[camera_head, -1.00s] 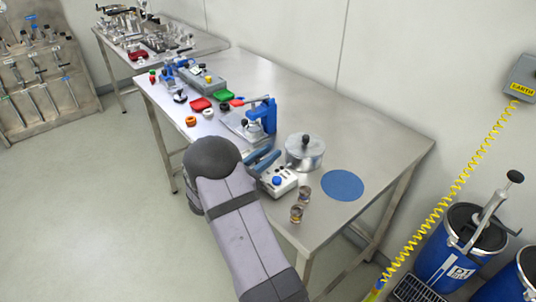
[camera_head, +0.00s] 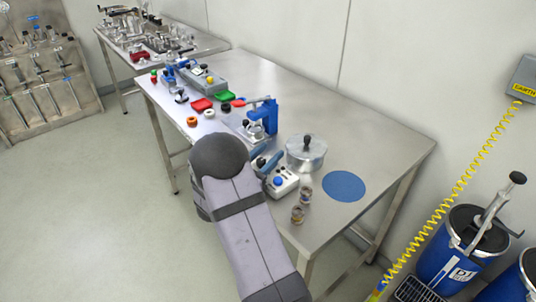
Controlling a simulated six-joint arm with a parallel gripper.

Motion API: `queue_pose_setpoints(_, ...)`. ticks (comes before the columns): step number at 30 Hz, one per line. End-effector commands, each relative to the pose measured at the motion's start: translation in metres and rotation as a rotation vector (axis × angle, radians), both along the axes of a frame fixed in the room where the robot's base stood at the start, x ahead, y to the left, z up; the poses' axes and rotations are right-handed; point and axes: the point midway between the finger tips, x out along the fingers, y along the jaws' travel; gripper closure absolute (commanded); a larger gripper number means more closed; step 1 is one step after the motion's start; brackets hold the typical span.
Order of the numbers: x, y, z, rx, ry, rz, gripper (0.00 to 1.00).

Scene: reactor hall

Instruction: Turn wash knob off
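A small white control box (camera_head: 281,183) sits near the front edge of the steel table. A round blue knob (camera_head: 279,182) and smaller dark controls show on its top. No label can be read, so I cannot tell which control is the wash knob or how it is set. My grey arm with its dark rounded joint reaches up from the bottom, left of the box. A blue bar-like part (camera_head: 270,163) shows between that joint and the box, just behind the box. It may belong to my gripper, but the joint hides much of this spot. No fingertips are clear.
A lidded metal pot (camera_head: 306,153) stands behind the box, with a blue round mat (camera_head: 344,186) to its right. Two small metal-and-brown pieces (camera_head: 298,213) stand near the front edge. A blue press (camera_head: 262,118) is behind. The table's back right is bare.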

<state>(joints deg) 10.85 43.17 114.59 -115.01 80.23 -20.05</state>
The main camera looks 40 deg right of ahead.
Motion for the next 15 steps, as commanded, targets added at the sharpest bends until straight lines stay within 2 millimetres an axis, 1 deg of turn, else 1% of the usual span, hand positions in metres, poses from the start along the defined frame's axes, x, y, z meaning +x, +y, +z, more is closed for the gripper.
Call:
queue_pose_setpoints(4,0.0,0.003,-0.001,0.0,0.0,0.001,0.59)
queue_pose_setpoints(8,-0.003,0.014,-0.001,0.0,-0.001,0.003,0.59)
queue_pose_setpoints(15,-0.012,0.046,-0.002,0.0,-0.001,0.004,0.59)
